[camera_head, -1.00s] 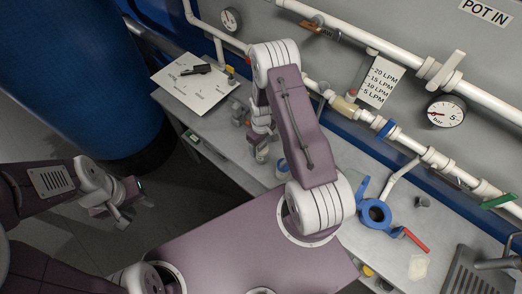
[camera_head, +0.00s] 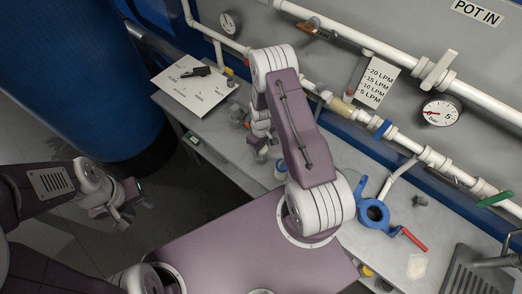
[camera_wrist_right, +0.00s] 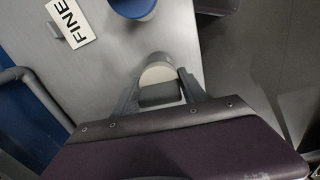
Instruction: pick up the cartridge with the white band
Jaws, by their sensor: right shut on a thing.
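The cartridge with the white band (camera_wrist_right: 158,74) shows in the right wrist view as a short round body with a pale cream-white rim. It sits between the two fingers of my right gripper (camera_wrist_right: 158,92), which is shut on it. In the head view my right gripper (camera_head: 262,152) is low over the grey bench, and the cartridge it holds is hard to make out there. A blue-banded cartridge (camera_wrist_right: 133,8) stands close by in the right wrist view. My left gripper (camera_head: 128,208) hangs over the floor, away from the bench; its fingers look apart and empty.
A FINE label (camera_wrist_right: 72,22) lies on the bench beside the cartridges. A white sheet (camera_head: 194,88) with a dark object lies at the bench's far left end. A blue ring-shaped fitting (camera_head: 374,213) and a red handle (camera_head: 413,238) lie to the right. Pipes and a gauge (camera_head: 442,111) line the back.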

